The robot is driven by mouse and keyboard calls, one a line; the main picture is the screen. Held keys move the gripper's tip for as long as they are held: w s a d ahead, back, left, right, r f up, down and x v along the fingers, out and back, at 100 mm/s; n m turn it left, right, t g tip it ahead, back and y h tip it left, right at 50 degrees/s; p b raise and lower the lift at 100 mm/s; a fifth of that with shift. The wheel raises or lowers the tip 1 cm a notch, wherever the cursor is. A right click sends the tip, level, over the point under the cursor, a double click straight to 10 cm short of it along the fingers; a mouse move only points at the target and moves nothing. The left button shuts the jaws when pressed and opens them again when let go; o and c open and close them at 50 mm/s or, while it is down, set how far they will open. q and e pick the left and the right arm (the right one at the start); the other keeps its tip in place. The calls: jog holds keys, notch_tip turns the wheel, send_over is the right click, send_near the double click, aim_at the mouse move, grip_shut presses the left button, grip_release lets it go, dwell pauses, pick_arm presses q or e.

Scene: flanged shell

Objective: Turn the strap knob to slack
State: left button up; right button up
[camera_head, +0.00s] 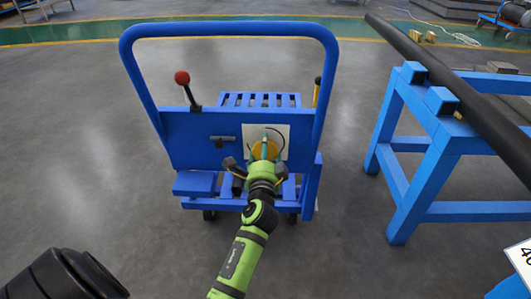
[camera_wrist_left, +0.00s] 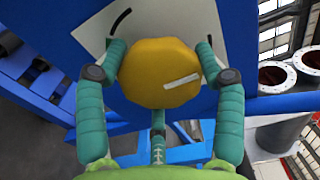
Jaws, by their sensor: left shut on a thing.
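The yellow faceted strap knob (camera_head: 268,150) sits on a pale square plate (camera_head: 281,131) on the blue panel of a cart. In the left wrist view, the knob (camera_wrist_left: 155,88) has a white pointer line slanting slightly up to the right. A black arc mark (camera_wrist_left: 121,20) shows on the plate at the knob's upper left. My left gripper (camera_head: 262,148) is shut on the knob, with one teal finger on each side in the left wrist view (camera_wrist_left: 162,58). The rest of the plate's markings are hidden. My right gripper is not in view.
The blue cart (camera_head: 190,140) has a tall loop handle around the panel, a red-balled lever (camera_head: 182,78) at left and a yellow-black lever (camera_head: 317,90) at right. A blue trestle (camera_head: 430,165) bearing a long dark pipe (camera_head: 455,83) stands at right. Floor at left is clear.

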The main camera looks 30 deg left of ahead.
pick_arm(q)
jog(key=shift+a+r, duration=0.25)
jog(key=shift+a, duration=0.05)
jog(key=o, duration=1.1)
jog(key=shift+s, duration=0.1)
jog(key=shift+o, duration=0.2)
jog(key=shift+f, duration=0.1)
jog(key=shift+d+f, duration=0.1)
jog(key=shift+s+d, duration=0.1)
jog(key=shift+s, duration=0.1)
jog(key=v, duration=0.7)
